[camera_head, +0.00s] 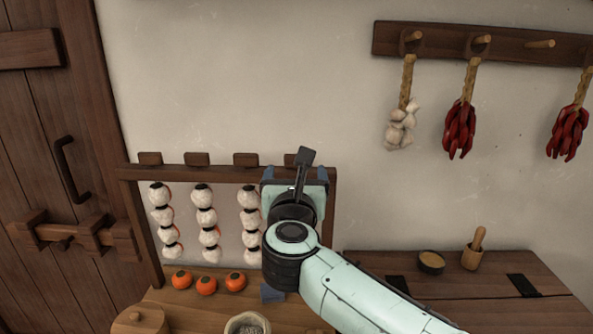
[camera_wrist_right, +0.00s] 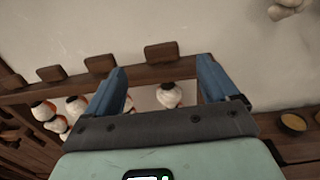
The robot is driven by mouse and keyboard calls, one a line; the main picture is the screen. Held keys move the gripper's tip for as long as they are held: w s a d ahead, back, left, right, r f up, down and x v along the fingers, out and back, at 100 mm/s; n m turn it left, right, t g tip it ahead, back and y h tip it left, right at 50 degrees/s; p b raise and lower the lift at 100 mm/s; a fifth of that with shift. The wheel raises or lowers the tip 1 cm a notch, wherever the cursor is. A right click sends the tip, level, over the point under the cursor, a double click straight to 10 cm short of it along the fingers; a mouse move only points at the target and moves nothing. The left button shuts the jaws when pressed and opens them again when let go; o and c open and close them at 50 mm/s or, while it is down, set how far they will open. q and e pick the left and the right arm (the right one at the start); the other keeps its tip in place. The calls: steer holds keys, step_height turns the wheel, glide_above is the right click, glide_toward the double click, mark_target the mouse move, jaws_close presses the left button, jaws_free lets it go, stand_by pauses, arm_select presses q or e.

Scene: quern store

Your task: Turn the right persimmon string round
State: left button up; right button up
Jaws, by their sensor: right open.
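The right persimmon string (camera_wrist_right: 168,97) hangs from the rack's top bar in the right wrist view, between and beyond my fingers. Its visible fruit is pale with a dark top; the lower part is hidden by my gripper. In the head view my arm covers it. My right gripper (camera_wrist_right: 160,66) is open and empty, and also shows at the rack's right end in the head view (camera_head: 295,178). Other strings, the left one (camera_head: 162,216), a middle one (camera_head: 206,218) and another (camera_head: 250,218), show white faces with orange edges. My left gripper is not seen.
The wooden rack (camera_head: 220,173) has blocks along its top bar. Loose orange persimmons (camera_head: 206,286) and a pale bowl (camera_head: 247,324) sit in front. A small bowl (camera_head: 431,262) and a mortar (camera_head: 471,258) stand right. Garlic (camera_head: 401,125) and chillies (camera_head: 460,130) hang above.

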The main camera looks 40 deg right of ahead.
steer(key=shift+v, duration=1.6)
